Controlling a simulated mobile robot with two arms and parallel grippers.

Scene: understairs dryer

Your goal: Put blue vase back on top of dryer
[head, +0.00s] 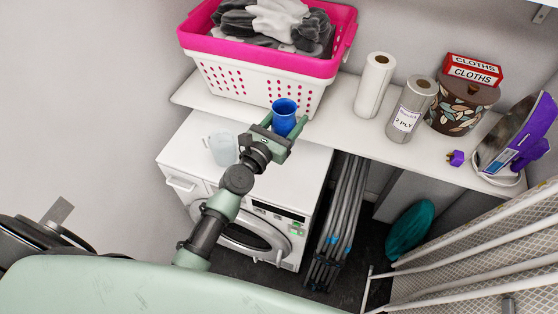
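The blue vase (284,113) is upright between the two green fingers of my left gripper (285,127), which looks shut on it. In the head view, gripper and vase show in front of the laundry basket, around the shelf's front edge and the back of the dryer top. I cannot tell how high the vase is; the gripper hides its lower part. The white dryer (292,182) stands at the lower left, its top partly covered by my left arm. My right gripper is not in view.
A translucent jug (222,149) stands on the dryer top, left of my arm. The shelf (337,118) behind holds a pink-and-white laundry basket (250,82), paper rolls (374,85), a patterned pot (457,112) and a purple iron (515,135). Folded grey poles (340,215) lean right of the dryer.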

